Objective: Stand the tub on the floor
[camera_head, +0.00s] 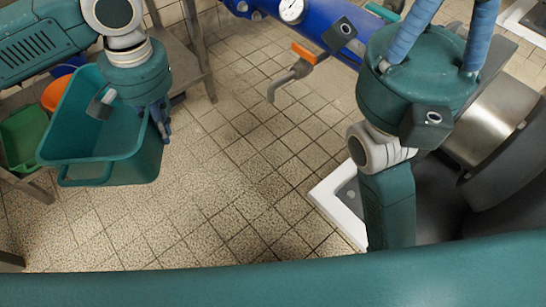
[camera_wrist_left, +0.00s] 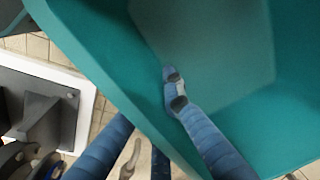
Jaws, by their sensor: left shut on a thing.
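The teal tub (camera_head: 150,165) hangs tilted at the upper left of the head view, its open top facing up and towards me. It appears to be off the floor (camera_head: 215,190). My left gripper (camera_head: 161,122) is shut on the tub's right wall. In the left wrist view, one blue finger (camera_wrist_left: 200,130) lies inside the tub (camera_wrist_left: 285,110) and other fingers show outside its wall. My right gripper (camera_head: 440,50) is at the upper right; its blue fingers run out of the top of the picture, so their tips are hidden.
A table with a green bin (camera_head: 22,135) and an orange bowl (camera_head: 57,92) stands behind the tub. A blue pipe (camera_head: 325,35) with a gauge and an orange-handled valve (camera_head: 303,54) is at the top. A white-edged fixture (camera_head: 330,205) is right. The middle tiles are clear.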

